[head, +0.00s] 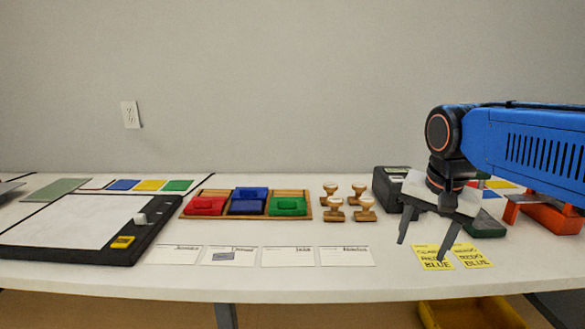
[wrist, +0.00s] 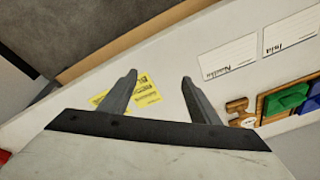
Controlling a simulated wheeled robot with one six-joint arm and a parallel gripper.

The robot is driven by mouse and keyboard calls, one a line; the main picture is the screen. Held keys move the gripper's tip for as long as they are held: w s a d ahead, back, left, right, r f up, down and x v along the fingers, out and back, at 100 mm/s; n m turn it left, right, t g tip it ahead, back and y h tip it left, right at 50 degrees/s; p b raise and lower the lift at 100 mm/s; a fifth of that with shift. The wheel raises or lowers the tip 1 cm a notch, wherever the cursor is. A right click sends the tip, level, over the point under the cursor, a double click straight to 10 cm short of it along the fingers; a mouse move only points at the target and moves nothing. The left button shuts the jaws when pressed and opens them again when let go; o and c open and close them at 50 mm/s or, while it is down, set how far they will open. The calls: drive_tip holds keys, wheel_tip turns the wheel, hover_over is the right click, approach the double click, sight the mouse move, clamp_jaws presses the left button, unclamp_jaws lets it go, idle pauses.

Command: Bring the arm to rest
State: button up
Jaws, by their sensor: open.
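My arm reaches in from the right in the head view. My gripper (head: 421,250) points down over the right part of the table, above the yellow cards (head: 452,257). Its two dark fingers are spread apart with nothing between them. In the wrist view my gripper (wrist: 160,80) also shows open and empty, with the yellow cards (wrist: 143,93) beyond the fingers. I cannot tell exactly how high the fingertips are above the table.
A wooden tray (head: 237,193) holds red, blue and green pads. Several wooden stamps (head: 335,208) stand beside it. White cards (head: 288,257) lie along the front. A black-framed board (head: 117,250) is at left. An orange-red object (head: 548,215) and a black box (head: 384,187) flank my gripper.

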drive_tip(key=s+d+f+n+t, duration=0.2)
drive_tip(key=s+f+n, duration=0.5)
drive_tip(key=s+f, duration=0.6)
drive_tip(key=shift+s, duration=0.2)
